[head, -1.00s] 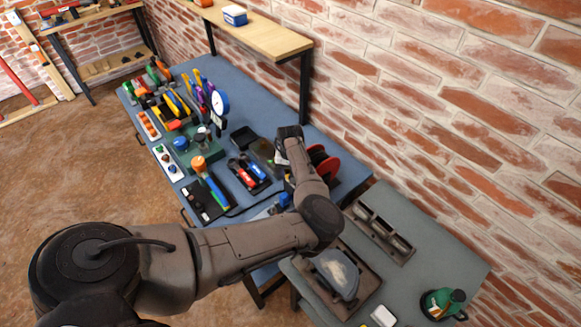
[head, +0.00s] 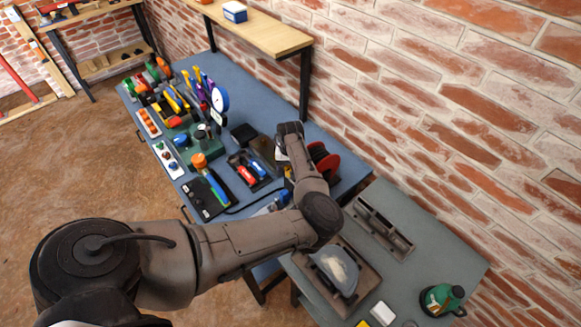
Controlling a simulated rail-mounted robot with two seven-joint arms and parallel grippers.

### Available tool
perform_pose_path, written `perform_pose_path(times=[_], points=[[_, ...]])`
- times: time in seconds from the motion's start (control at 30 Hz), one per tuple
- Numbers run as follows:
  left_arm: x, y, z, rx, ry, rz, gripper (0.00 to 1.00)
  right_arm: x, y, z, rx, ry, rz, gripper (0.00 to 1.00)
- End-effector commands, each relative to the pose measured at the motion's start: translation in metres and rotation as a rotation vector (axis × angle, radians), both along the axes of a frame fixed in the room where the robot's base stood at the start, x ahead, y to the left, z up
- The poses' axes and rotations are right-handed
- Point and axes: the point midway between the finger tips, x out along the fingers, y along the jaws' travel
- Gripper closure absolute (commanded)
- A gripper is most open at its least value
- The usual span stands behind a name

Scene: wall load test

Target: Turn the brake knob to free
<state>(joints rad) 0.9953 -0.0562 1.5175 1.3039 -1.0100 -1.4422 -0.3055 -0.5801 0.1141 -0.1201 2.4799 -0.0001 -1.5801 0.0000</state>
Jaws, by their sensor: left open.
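I cannot make out for certain which part is the brake knob. On the blue bench, a green device (head: 205,152) carries a grey cylinder, and a round white-faced dial with a blue rim (head: 220,101) stands behind it. A red reel (head: 325,165) stands at the right end, partly behind my left arm. My left gripper (head: 281,150) is over the bench between the reel and a tray of red and blue tools. It is small and largely hidden by its own wrist. I see nothing held in it. My right gripper is out of view.
A black tray (head: 263,183) holds the red and blue tools. An orange-topped tool (head: 199,161) lies by a black case (head: 205,199). A white strip with coloured knobs (head: 168,160) is at the front edge. A brick wall stands behind.

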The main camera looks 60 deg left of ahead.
Motion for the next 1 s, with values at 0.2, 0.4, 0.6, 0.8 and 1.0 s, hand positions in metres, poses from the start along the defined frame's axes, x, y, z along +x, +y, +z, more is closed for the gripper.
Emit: perform_pose_path(times=[0.2,0.4,0.6,0.8,1.0], points=[[0.001,0.0,0.035,0.003,-0.003,0.0,0.31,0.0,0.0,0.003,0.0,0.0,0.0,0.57],[0.001,0.0,0.075,0.003,-0.002,0.001,0.31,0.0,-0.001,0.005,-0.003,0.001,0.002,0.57],[0.0,0.0,0.108,0.001,-0.002,0.001,0.31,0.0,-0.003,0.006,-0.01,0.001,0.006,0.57],[0.0,0.0,0.127,0.001,-0.001,0.0,0.31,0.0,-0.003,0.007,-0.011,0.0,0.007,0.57],[0.0,0.0,0.134,0.001,-0.001,0.0,0.31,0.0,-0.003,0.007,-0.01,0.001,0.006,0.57]])
